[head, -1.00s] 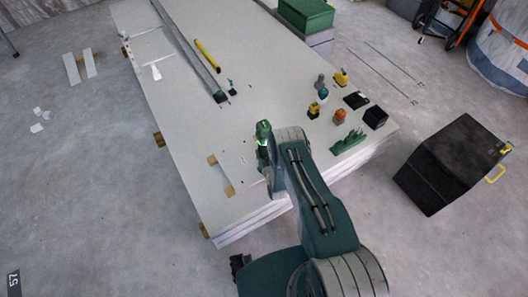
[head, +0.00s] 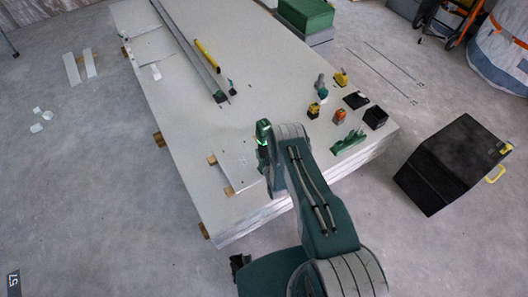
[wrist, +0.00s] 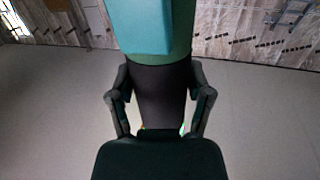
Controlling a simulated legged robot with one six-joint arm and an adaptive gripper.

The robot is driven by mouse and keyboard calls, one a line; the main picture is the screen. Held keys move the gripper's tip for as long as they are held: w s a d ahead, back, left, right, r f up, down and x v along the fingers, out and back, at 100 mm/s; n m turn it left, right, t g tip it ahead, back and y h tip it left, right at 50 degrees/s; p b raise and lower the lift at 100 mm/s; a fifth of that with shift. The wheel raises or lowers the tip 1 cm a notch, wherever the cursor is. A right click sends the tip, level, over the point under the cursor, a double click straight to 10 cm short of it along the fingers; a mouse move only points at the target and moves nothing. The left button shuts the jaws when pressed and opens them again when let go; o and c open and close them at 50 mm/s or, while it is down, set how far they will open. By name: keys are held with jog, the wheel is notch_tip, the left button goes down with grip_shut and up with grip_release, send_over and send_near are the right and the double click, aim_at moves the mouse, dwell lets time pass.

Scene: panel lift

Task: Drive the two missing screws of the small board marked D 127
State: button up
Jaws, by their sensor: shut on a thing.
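The small pale board (head: 238,166) lies on the large panel near its front end, with wooden strips showing at its left edge. Its marking and screw holes are too small to read. My gripper (wrist: 160,100) is shut on a teal and black driver, its black handle (wrist: 160,88) between the two fingers and its teal end toward the top of the wrist view. In the head view my gripper (head: 263,142) is at the right side of the small board, with a green glow by it. The driver's tip and any screw are hidden.
The large panel (head: 175,110) is a stack with wooden blocks along its left edge. Several small tools, a black box (head: 375,117) and a green rack (head: 348,142) stand right of my arm. A long rail (head: 190,50) lies farther back. A black case (head: 452,165) stands on the floor.

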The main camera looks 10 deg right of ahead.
aim_at(265, 149)
jog(key=shift+w+r, duration=0.2)
jog(key=shift+r, duration=1.7)
